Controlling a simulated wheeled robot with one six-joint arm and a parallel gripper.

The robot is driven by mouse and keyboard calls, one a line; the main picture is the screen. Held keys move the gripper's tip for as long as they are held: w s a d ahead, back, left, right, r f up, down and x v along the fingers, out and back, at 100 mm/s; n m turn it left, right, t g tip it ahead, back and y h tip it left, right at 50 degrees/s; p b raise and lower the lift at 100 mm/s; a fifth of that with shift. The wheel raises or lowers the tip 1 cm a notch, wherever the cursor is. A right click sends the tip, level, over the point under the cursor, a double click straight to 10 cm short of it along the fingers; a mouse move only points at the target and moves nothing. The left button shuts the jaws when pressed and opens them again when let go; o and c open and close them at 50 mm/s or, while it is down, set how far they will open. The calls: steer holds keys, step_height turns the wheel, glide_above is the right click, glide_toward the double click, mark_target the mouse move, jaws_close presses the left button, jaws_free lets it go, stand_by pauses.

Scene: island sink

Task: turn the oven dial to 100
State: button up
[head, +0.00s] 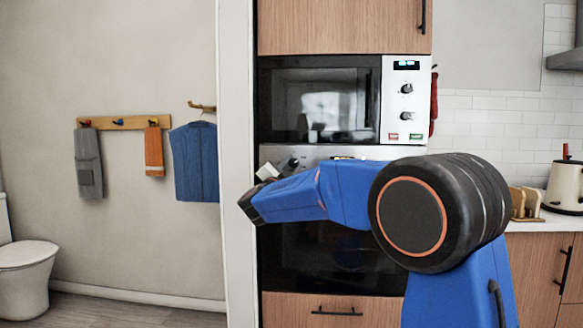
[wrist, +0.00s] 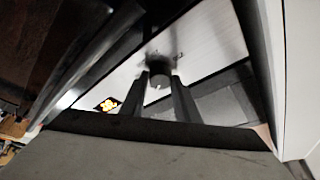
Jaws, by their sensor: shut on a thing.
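The oven (head: 330,255) is built into the cabinet below the microwave, with a steel control panel (head: 315,152) along its top. In the wrist view, a small round oven dial (wrist: 158,82) with a short white mark sits between the fingertips of my gripper (wrist: 158,90). The gripper is shut on the dial. The dial's scale is blurred and I cannot read its setting. A lit orange display (wrist: 108,104) shows on the panel beside the left finger. In the head view, my wrist and arm cover part of the panel, and the fingertips cannot be made out.
The microwave (head: 320,100), with its own knobs, is directly above the oven. A wooden drawer (head: 335,310) is below. A white wall edge (head: 236,150) stands close left of the oven. Counter with toaster and kettle (head: 566,186) is at right.

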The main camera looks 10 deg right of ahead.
steer(key=o, duration=1)
steer(key=shift+o, duration=0.2)
steer(key=v, duration=1.7)
steer(key=shift+s, duration=0.15)
